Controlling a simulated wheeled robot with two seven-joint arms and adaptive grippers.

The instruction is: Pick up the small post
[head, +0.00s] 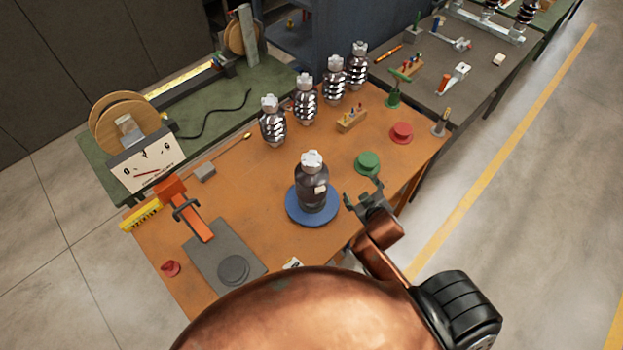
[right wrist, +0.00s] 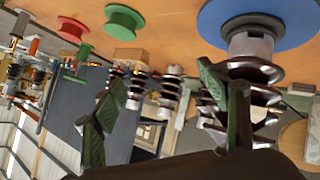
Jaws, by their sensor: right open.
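A dark post (head: 313,190) with a silver cap and a pale label stands upright on a round blue base (head: 291,212), near the table's front edge. It looks like the nearest candidate for the small post; I cannot tell its size class for sure. In the right wrist view the picture is upside down, and the ribbed post (right wrist: 262,97) hangs below the blue base (right wrist: 290,18). My right gripper (head: 364,193) is open and empty, just right of the post and apart from it. In the right wrist view its fingers (right wrist: 168,95) are spread, one overlapping the post. My left gripper is not in view.
Several ribbed silver-capped posts (head: 305,100) stand in a row at the back. A green spool (head: 368,162), a red spool (head: 401,132) and a wooden peg block (head: 352,121) lie to the right. An orange-handled tool (head: 194,215) and grey plate (head: 215,252) are left. Bare orange tabletop (head: 240,185) lies between.

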